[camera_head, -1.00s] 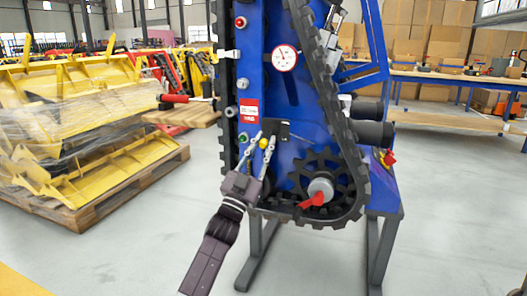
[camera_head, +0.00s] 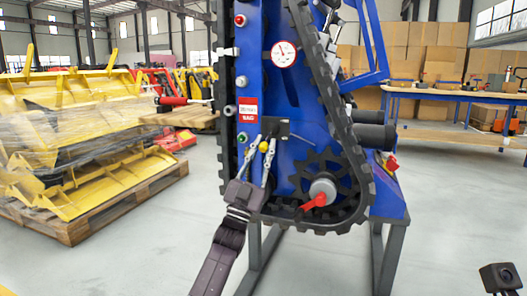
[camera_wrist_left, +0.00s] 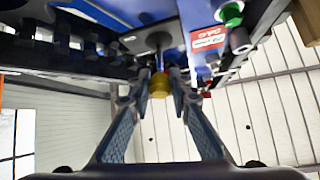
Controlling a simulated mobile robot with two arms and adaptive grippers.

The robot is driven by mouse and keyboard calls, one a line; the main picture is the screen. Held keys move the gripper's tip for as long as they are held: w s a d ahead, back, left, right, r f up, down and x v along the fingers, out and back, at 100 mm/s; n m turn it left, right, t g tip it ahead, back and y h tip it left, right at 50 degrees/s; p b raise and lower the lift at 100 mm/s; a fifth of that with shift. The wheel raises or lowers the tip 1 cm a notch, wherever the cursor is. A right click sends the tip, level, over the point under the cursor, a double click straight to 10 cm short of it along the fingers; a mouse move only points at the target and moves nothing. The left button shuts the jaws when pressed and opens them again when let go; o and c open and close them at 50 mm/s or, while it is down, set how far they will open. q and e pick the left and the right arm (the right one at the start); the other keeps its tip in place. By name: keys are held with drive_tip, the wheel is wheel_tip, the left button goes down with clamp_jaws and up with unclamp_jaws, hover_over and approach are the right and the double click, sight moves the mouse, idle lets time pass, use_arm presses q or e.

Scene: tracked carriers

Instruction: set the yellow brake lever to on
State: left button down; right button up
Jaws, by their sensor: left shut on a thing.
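The yellow brake lever's round knob (camera_head: 263,147) sits just below a small black plate (camera_head: 278,128) on the front of the blue machine. My left gripper (camera_head: 264,144) reaches up from below, with its two slim fingers on either side of the knob, shut on it. In the left wrist view the yellow knob (camera_wrist_left: 160,85) shows between the fingertips (camera_wrist_left: 159,78), with a short stem leading to the plate. Lever markings cannot be read.
A red handle (camera_head: 315,202) on a grey hub is to the lower right, beside the black track (camera_head: 357,170). A green button (camera_head: 242,138) and a red label (camera_head: 247,110) are close left of the knob. A wooden pallet (camera_head: 110,205) with yellow parts stands left.

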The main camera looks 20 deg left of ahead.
use_arm(q)
drive_tip(key=shift+w+f, duration=0.2)
drive_tip(key=shift+f, duration=0.45)
drive_tip(key=c, duration=1.8)
unclamp_jaws()
drive_tip(key=shift+w, duration=0.1)
drive_tip(key=shift+o, duration=0.2)
drive_tip(key=shift+r, duration=0.2)
drive_tip(key=v, duration=1.2)
drive_tip(key=shift+d, duration=0.1)
